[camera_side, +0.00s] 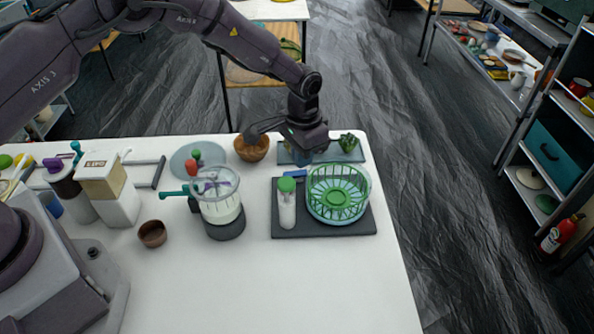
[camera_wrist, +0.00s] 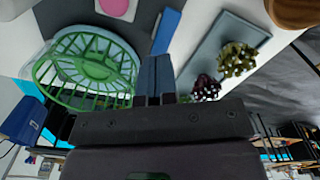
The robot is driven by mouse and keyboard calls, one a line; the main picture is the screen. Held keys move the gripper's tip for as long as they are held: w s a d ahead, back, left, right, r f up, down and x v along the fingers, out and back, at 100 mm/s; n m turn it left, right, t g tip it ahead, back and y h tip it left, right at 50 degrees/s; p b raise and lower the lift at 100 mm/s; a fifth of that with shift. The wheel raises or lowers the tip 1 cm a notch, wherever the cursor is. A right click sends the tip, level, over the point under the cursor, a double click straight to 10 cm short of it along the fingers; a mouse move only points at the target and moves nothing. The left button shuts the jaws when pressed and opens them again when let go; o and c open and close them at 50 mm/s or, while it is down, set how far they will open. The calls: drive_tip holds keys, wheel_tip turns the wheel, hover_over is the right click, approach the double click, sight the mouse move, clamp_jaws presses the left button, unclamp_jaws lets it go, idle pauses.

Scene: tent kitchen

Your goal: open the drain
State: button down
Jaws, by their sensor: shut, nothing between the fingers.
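A green slatted basket sits in a clear bowl (camera_side: 367,185) on a dark board (camera_side: 300,230). The green basket also shows in the wrist view (camera_wrist: 85,72). A bright blue bar (camera_side: 294,174) lies beside the bowl at the board's back edge; it also shows in the wrist view (camera_wrist: 168,27). I cannot tell which part is the drain. My gripper (camera_side: 300,158) is shut and empty, behind the basket and above the tabletop. In the wrist view my fingertips (camera_wrist: 156,58) appear at the bar's near end; I cannot tell whether they touch it.
A white bottle with a green cap (camera_side: 287,205) stands left of the basket. A clear jug (camera_side: 218,200) with a teal handle stands farther left. A grey tray (camera_side: 345,152) with produce and a wooden bowl (camera_side: 251,150) are near my gripper. The front tabletop is clear.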

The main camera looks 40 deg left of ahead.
sight(302, 172)
drive_tip(key=shift+f, duration=1.3)
idle(0.7)
drive_tip(key=shift+r, duration=3.5)
drive_tip(key=shift+s, duration=0.1)
drive_tip(key=s+a+r+n+t, duration=0.1)
drive_tip(key=s+a+r, duration=0.4)
drive_tip(key=s+r, duration=0.7)
drive_tip(key=s+a+r+n+t, duration=0.2)
drive_tip(key=s+a+r+t, duration=0.2)
drive_tip(key=s+r, duration=0.9)
drive_tip(key=s+a, duration=0.1)
drive_tip(key=s, duration=0.4)
drive_tip(key=shift+a+r+t, duration=0.15)
drive_tip(key=shift+t, duration=0.15)
